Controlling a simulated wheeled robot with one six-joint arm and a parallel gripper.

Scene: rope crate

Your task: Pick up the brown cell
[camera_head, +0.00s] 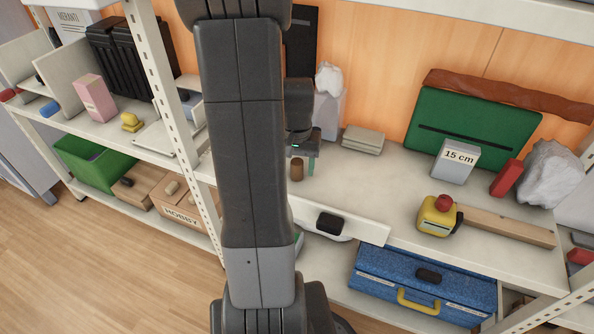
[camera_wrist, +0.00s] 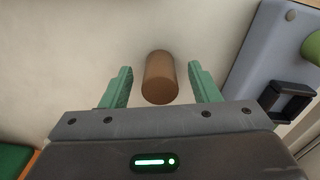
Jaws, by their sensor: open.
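The brown cell (camera_wrist: 160,78) is a plain brown cylinder on the pale shelf. In the wrist view it lies in the gap between the two green fingers of my gripper (camera_wrist: 160,86), with clear space on both sides. In the head view the brown cell (camera_head: 297,170) stands upright on the middle shelf, just below my gripper (camera_head: 303,160), whose one green finger shows beside it. My gripper is open and holds nothing. My arm hides part of the shelf to the left of it.
A grey-blue case (camera_wrist: 262,60) with a dark handle is close on the right in the wrist view. Grey slabs (camera_head: 363,140), a white box marked 15 cm (camera_head: 455,161) and a yellow device (camera_head: 437,216) stand right on the shelf. The shelf (camera_head: 350,182) between them is bare.

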